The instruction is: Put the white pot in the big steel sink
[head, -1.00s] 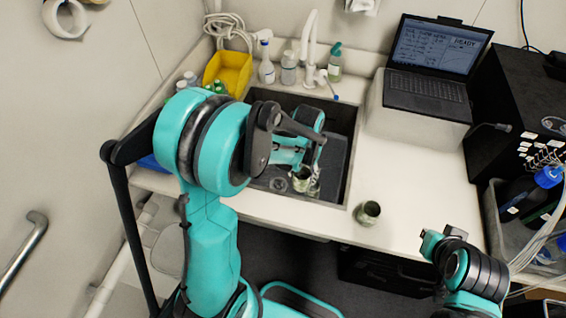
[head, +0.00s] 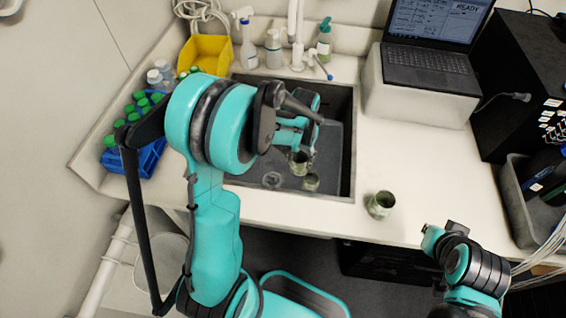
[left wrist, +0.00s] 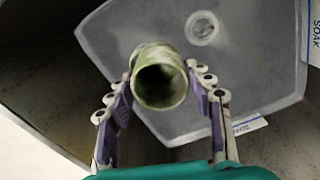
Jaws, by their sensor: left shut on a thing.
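My left gripper (left wrist: 160,105) is shut on a small, pale, green-tinted pot (left wrist: 160,78), its round mouth towards the wrist camera. In the head view this pot (head: 299,162) shows below the left wrist, over the big dark-grey sink (head: 332,165). Its gap to the sink floor is hard to judge. Another small pot (head: 311,182) and a clear round thing (head: 272,180) appear in the sink. A similar pot (head: 380,204) stands on the counter right of the sink. None looks plainly white. My right gripper (head: 432,238) is at the lower right, its jaws unclear.
A tap (head: 295,35) and bottles (head: 273,48) stand behind the sink. A yellow bin (head: 207,52) and a blue rack (head: 150,160) of green-capped tubes are left. A laptop (head: 428,65) is at the back right. Counter around the loose pot is clear.

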